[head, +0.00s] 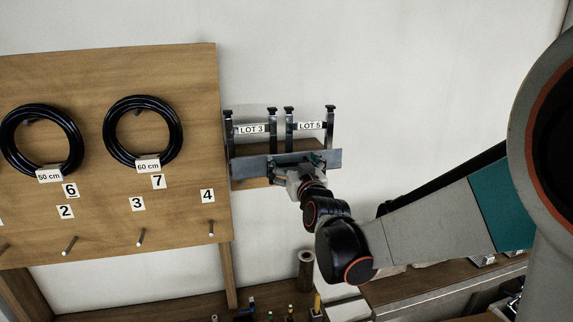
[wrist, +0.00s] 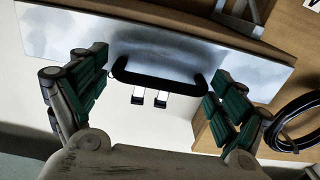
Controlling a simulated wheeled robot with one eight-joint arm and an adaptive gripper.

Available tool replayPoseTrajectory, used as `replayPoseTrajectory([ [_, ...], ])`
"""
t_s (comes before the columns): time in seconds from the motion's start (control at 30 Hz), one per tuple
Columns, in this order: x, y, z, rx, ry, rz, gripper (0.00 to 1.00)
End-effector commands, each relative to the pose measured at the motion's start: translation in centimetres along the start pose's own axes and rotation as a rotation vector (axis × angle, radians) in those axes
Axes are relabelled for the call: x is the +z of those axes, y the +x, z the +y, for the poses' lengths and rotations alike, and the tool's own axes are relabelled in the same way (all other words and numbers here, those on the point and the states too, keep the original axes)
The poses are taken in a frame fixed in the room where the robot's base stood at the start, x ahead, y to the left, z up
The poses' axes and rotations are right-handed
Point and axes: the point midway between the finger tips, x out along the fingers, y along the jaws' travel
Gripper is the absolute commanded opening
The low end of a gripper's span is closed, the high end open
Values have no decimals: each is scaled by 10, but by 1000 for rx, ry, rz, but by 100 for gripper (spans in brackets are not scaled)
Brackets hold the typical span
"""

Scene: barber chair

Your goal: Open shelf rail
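The shelf rail (head: 290,162) is a flat grey metal plate across the front of a small wooden wall shelf (head: 249,184). In the wrist view the rail (wrist: 70,35) is close and carries a black bar handle (wrist: 160,82). My gripper (head: 309,168) is at the rail's front. In the wrist view my gripper (wrist: 161,72) is open, with one green-padded finger on each side of the handle. The fingertips lie near the handle's two ends; I cannot tell if they touch it. My gripper hides part of the rail in the head view.
Holders labelled LOT 3 (head: 251,129) and LOT 5 (head: 310,126) stand behind the rail. A wooden pegboard (head: 100,215) with black coils (head: 143,132) and numbered pegs is to the left. A bench (head: 420,283) with small items runs below. The wall to the upper right is clear.

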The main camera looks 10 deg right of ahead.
Motion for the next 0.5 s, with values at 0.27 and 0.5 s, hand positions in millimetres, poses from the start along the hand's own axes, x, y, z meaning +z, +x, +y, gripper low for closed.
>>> replayPoseTrajectory([
  [0.27,0,0,0,1,0,1,57],
  [0.5,2,0,2,6,-2,21,56],
])
